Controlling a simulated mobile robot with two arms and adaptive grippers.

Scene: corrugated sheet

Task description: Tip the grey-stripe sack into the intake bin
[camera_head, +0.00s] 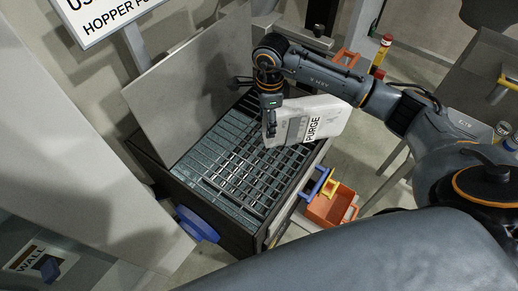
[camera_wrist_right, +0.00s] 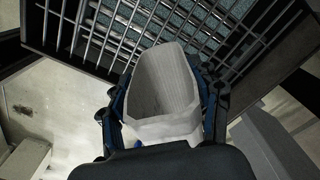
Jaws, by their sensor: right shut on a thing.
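The sack (camera_head: 318,124) is pale, with a grey band near my gripper and the word PURGE on its side. My right gripper (camera_head: 271,127) is shut on its left end and holds it tilted, nearly lying flat, above the right part of the intake bin (camera_head: 232,234). The bin is a dark box with a metal grate over its top. In the right wrist view the sack (camera_wrist_right: 165,75) sits between the fingers, with the grate (camera_wrist_right: 135,18) beyond it. I cannot tell whether anything is coming out of the sack. My left gripper is not in view.
A grey panel (camera_head: 185,85) stands at the bin's back, under a hopper sign (camera_head: 105,15). A blue round part (camera_head: 198,224) sticks out at the bin's front left. An orange crate (camera_head: 330,208) stands right of the bin. The left part of the grate is clear.

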